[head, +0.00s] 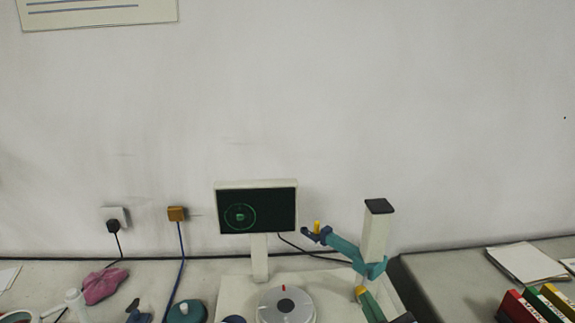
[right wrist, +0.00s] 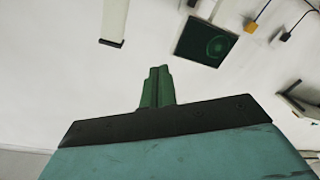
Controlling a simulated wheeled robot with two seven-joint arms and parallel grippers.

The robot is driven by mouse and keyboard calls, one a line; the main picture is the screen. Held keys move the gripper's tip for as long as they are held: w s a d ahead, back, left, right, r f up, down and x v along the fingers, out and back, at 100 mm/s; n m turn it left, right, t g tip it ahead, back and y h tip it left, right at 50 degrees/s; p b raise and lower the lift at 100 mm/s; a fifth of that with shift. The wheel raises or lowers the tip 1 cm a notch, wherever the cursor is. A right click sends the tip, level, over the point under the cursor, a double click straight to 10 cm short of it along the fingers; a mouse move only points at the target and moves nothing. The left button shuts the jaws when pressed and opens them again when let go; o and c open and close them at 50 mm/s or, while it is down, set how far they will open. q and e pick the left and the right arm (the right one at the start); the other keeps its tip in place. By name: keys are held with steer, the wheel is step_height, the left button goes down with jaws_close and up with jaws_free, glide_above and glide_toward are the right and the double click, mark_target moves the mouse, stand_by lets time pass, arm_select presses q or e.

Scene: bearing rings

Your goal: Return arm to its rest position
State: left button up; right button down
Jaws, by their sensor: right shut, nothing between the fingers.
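The measuring arm (head: 342,248) is teal, with a navy head and an upright yellow piece at its left end. It swings out left from a white column (head: 375,230) with a black top. The column also shows in the right wrist view (right wrist: 114,20). My right gripper (head: 368,301) is green and shut, empty, just below the arm's joint. A small yellow piece shows at its tip; I cannot tell whether it touches. Its shut green fingers fill the middle of the right wrist view (right wrist: 157,86). My left gripper is not in view.
A grey round table (head: 270,308) with a red mark stands left of the column. Behind it is a monitor (head: 256,218) with a green circular trace. A pink cloth (head: 104,285) and a teal round thing (head: 187,312) lie left. Coloured bins (head: 520,307) stand at the right.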

steer(key=s+d+f+m+g+h, duration=0.45)
steer(key=s+d+f+g, duration=0.25)
steer(key=s+f, duration=0.25)
steer(key=s+f+m+g+y, duration=0.1)
steer(key=s+f+g, duration=0.2)
steer(key=s, duration=0.4)
steer(key=s+f+m+g+y, duration=0.1)
steer(key=s+f+g, duration=0.25)
steer(key=s, duration=0.35)
step_height(320, 180, down, 28)
steer(key=s+g+b, duration=0.2)
steer(key=b, duration=0.3)
steer(key=s+d+f+g+b, duration=0.1)
steer(key=s+d+f+b, duration=0.2)
steer(key=s+f, duration=1.3)
step_height(320, 180, down, 5)
steer(key=shift+s+r+n+b, duration=0.15)
steer(key=shift+s+n+b, duration=0.25)
steer(key=shift+b, duration=0.3)
